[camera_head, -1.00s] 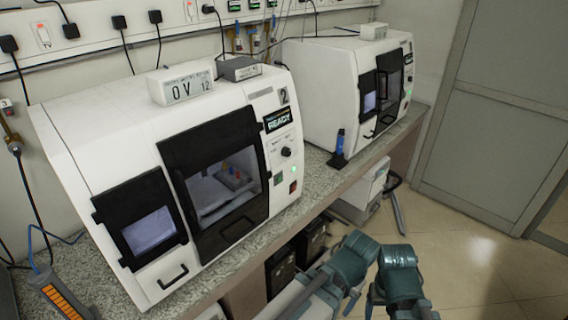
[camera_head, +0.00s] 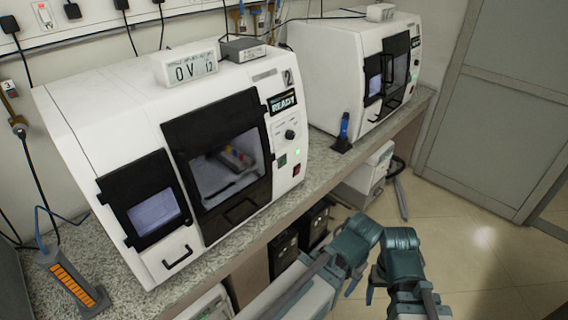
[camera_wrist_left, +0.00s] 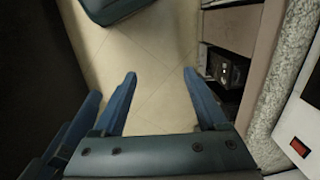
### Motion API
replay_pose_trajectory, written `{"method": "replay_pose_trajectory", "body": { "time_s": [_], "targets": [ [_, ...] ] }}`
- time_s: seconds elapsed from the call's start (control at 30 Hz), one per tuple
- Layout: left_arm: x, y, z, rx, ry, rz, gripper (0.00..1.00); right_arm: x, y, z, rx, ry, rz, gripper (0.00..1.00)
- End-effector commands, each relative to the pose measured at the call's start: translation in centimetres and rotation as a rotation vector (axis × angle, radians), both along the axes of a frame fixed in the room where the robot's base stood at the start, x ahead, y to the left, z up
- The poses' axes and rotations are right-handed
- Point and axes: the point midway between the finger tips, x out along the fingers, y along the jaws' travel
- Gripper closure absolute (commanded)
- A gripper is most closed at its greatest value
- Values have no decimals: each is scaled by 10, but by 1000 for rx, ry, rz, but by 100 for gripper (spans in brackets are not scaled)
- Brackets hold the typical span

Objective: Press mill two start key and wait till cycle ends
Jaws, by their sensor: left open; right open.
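Mill two (camera_head: 110,110) is the near white machine on the bench, marked "2". Its display (camera_head: 282,102) reads READY. Below it are a black knob (camera_head: 290,134), a glowing green light (camera_head: 297,153), a dark green key (camera_head: 282,160) and a red switch (camera_head: 296,170). The door (camera_head: 232,212) is shut; coloured parts show behind its window. My right gripper (camera_head: 400,295) is low in the head view, open, away from the mill. My left gripper (camera_wrist_left: 160,88) is open and empty above the floor in its wrist view. A red switch (camera_wrist_left: 298,147) shows at that view's right edge.
A second white mill (camera_head: 335,75) stands farther along the granite bench (camera_head: 315,168). A blue-and-black tool (camera_head: 343,132) stands between the mills. An orange-slotted box (camera_head: 75,285) lies at front left. Dark boxes sit under the bench. The tiled floor (camera_head: 480,235) is clear at right.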

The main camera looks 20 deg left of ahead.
Motion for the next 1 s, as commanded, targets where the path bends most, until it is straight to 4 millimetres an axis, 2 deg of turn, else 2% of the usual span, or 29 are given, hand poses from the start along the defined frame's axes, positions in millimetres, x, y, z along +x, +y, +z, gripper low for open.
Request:
{"method": "replay_pose_trajectory", "body": {
  "time_s": [0.07,0.1,0.5,1.0],
  "targets": [
    [0,0,0,0,0,0,25,0,0,0,0,0,0,25],
    [0,0,0,0,0,0,29,0,0,0,0,0,0,25],
    [0,0,0,0,0,0,100,0,0,0,0,0,0,25],
    [0,0,0,0,0,0,100,0,0,0,0,0,0,25]
  ]
}}
